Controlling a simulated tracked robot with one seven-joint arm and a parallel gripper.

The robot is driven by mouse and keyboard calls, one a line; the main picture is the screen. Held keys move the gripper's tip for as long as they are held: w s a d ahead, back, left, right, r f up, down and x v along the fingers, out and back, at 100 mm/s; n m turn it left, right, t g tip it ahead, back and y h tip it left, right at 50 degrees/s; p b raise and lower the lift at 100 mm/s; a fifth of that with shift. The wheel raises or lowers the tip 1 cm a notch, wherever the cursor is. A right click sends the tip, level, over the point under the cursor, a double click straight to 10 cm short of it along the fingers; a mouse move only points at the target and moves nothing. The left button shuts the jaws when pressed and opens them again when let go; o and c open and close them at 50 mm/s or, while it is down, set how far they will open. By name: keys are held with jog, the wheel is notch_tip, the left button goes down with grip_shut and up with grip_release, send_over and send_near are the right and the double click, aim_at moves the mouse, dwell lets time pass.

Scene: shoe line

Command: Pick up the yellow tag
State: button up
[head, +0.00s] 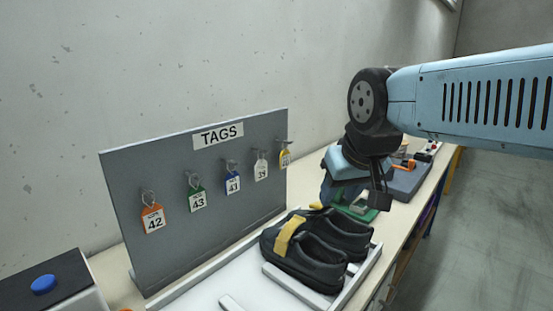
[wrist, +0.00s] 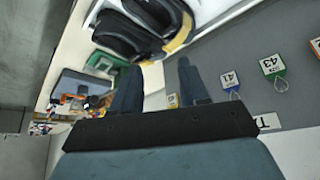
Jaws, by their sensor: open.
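The yellow tag (head: 285,158) hangs from a peg at the right end of the grey tag board (head: 240,195). My gripper (head: 350,190) is open and empty, to the right of the tag and beyond the shoes in the head view. Its two fingers (wrist: 158,82) stand apart in the wrist view. I see no contact with the tag.
White (head: 261,167), blue (head: 233,183), green (head: 197,198) and orange (head: 153,217) tags hang on the same board. Black shoes (head: 310,255) with a yellow strap sit in a white tray (head: 200,293) in front.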

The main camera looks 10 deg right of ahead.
jog(key=shift+o, duration=0.8)
jog(key=shift+w+d, duration=0.1)
jog(key=shift+w, duration=0.1)
jog(key=o, duration=0.5)
jog(key=w+d+t, duration=0.1)
jog(key=w+d, duration=0.1)
jog(key=w, duration=0.1)
jog(key=w+d+t+h, duration=0.1)
jog(key=w+d, duration=0.1)
jog(key=w, duration=0.1)
jog(key=w+d+h, duration=0.1)
jog(key=w+d, duration=0.1)
jog(key=w, duration=0.1)
jog(key=shift+w+t, duration=0.35)
jog(key=shift+t, duration=0.05)
jog(key=shift+o, duration=0.2)
jog(key=w+d+n+t, duration=0.1)
jog(key=w+d+t, duration=0.2)
jog(key=w, duration=0.6)
jog(key=n+t+y, duration=0.4)
jog(key=n+y, duration=0.2)
jog(key=y, duration=0.6)
send_near(286, 156)
jog(key=x, duration=0.5)
jog(key=shift+a+r, duration=0.2)
jog(key=shift+r, duration=0.15)
jog(key=shift+f+x, duration=0.15)
jog(key=shift+x, duration=1.15)
jog(key=shift+f+x, duration=0.1)
jog(key=shift+x, duration=1.2)
